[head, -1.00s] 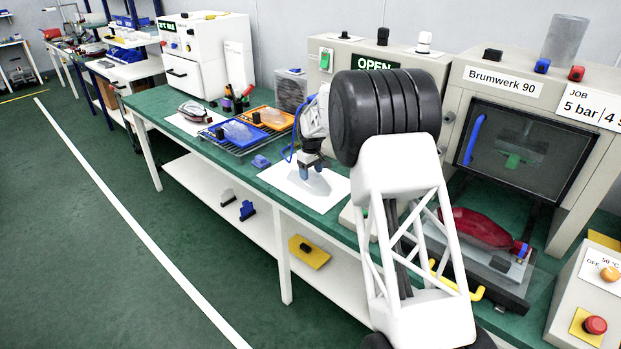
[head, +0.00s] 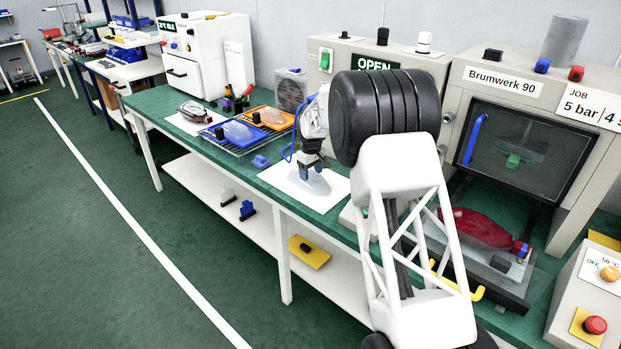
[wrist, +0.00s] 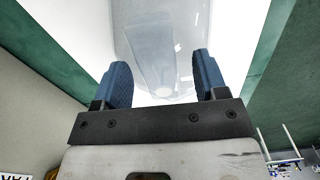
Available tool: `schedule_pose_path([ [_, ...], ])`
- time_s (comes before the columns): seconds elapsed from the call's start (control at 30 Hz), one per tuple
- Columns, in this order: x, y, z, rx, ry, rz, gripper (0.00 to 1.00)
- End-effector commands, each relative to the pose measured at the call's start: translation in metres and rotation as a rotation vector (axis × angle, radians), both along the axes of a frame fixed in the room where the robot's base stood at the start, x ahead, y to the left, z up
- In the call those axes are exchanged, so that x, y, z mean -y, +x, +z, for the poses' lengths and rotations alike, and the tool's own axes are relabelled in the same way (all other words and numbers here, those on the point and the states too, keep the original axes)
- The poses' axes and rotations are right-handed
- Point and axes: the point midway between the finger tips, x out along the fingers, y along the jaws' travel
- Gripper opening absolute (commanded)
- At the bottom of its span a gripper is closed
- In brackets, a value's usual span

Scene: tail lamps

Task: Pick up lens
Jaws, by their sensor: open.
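A clear, see-through lens (wrist: 158,45) lies on a white sheet (wrist: 80,28) below my gripper. In the head view it is a faint pale shape (head: 321,186) on the sheet, partly hidden by the fingers. My gripper (wrist: 160,72) is open, with one blue finger on each side of the lens's near, rounded end. It also shows in the head view (head: 311,173), pointing down, low over the sheet. I cannot tell whether either finger touches the lens.
A blue tray (head: 207,135) and an orange tray (head: 291,123), each with a clear piece, sit on a rack to the left. A small blue block (head: 261,162) lies beside the sheet. The press (head: 545,95), with a red lamp part (head: 480,228) in front, stands right.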

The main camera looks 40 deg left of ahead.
Motion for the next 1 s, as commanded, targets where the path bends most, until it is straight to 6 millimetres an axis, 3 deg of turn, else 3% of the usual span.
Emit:
schedule_pose_path([
  [0.13, 0.0002, -0.0002, -0.0021, 0.0, -0.001, 0.0, 0.66],
  [0.5, 0.0001, -0.0001, -0.0016, 0.0, -0.001, 0.0, 0.11],
  [1.0, 0.0002, -0.0002, 0.0033, 0.0, -0.001, 0.0, 0.11],
])
